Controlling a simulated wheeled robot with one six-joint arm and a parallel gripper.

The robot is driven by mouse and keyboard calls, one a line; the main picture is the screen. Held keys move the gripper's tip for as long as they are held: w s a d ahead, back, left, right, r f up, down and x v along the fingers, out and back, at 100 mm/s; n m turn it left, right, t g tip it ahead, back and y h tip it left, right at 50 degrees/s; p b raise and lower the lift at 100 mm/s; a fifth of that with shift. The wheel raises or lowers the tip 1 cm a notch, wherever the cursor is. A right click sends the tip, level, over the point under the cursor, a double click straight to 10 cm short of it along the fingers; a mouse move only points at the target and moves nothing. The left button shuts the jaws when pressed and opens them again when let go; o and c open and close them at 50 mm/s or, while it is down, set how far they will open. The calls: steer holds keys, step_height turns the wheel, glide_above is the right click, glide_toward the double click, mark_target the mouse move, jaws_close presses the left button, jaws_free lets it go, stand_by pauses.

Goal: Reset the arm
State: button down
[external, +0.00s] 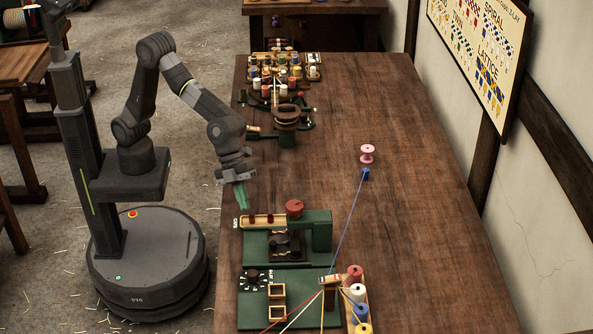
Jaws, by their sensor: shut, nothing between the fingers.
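My arm rises from my column at the left edge of the long wooden table (375,130) and bends over that edge. My gripper (241,203) points down near the table's left edge, just above a green machine (322,231) in the picture. Its green fingers are close together, and I see nothing held between them. Whether the fingertips touch anything cannot be told from this view.
The green machine has a red knob (294,208). Nearer is a green board (250,312) beside a rack with red, white, yellow and blue spools. The table's right side is clear.

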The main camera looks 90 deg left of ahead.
steer(key=x, duration=0.3)
steer(key=p+x, duration=0.1)
steer(key=x, duration=0.5)
steer(key=shift+w+d+r+p, duration=0.15)
steer(key=shift+w+p, duration=0.25)
steer(key=shift+w+d+p, duration=0.25)
steer(key=shift+w+p, duration=0.35)
steer(key=shift+w+d, duration=0.2)
steer(key=shift+w, duration=0.2)
steer(key=shift+s, duration=0.1)
